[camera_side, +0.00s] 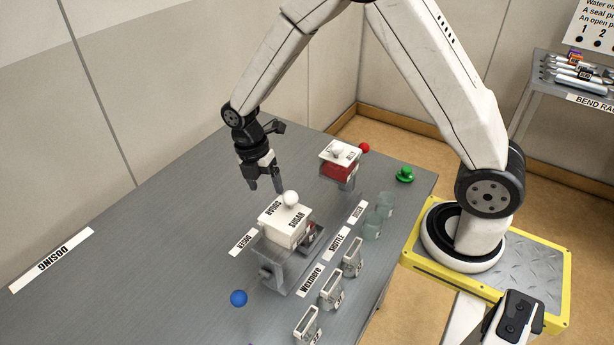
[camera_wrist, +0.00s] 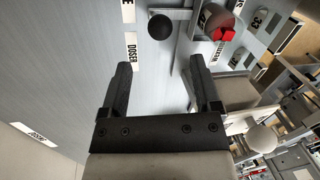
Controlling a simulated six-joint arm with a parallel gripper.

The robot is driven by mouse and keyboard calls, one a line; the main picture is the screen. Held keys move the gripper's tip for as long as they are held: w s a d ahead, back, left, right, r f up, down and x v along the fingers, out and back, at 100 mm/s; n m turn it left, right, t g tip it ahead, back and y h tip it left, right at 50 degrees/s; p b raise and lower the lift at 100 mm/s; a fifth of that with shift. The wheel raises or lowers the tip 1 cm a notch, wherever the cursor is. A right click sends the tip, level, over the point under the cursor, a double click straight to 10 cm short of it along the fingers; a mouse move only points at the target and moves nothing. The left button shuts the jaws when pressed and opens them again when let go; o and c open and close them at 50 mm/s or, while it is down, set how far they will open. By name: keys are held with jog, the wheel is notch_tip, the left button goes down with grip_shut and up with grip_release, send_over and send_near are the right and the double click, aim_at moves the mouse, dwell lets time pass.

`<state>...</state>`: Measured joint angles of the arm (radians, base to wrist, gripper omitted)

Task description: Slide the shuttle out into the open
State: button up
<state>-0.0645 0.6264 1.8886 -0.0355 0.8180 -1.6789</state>
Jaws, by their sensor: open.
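A white hopper marked SUGAR (camera_side: 287,224) sits on a grey doser stand (camera_side: 272,258), with a white ball (camera_side: 291,198) on top. A dark slide with a red part (camera_side: 314,236), which seems to be the shuttle, shows at the stand's right side, mostly hidden under the hopper. My gripper (camera_side: 266,188) is open and empty, above and behind the hopper at its upper left. In the wrist view, my gripper's fingers (camera_wrist: 160,66) stand apart with only table between them. A dark ball (camera_wrist: 160,27) lies beyond the fingertips, and a red part (camera_wrist: 224,34) is at upper right.
A second doser, white over red (camera_side: 338,160), stands at the back with a red ball (camera_side: 364,147) beside it. A green knob (camera_side: 404,174), clear glasses (camera_side: 373,224) and several small holders (camera_side: 331,290) line the right. A blue ball (camera_side: 238,298) is at front.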

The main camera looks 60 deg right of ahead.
jog(key=shift+s+d+f, duration=0.1)
jog(key=shift+s+f, duration=0.15)
jog(key=shift+f, duration=0.95)
jog(key=shift+s+f, duration=0.2)
jog(key=shift+f, duration=1.05)
jog(key=shift+s+d+f, duration=0.1)
jog(key=shift+s+f, duration=0.15)
jog(key=shift+f, duration=0.95)
grip_shut()
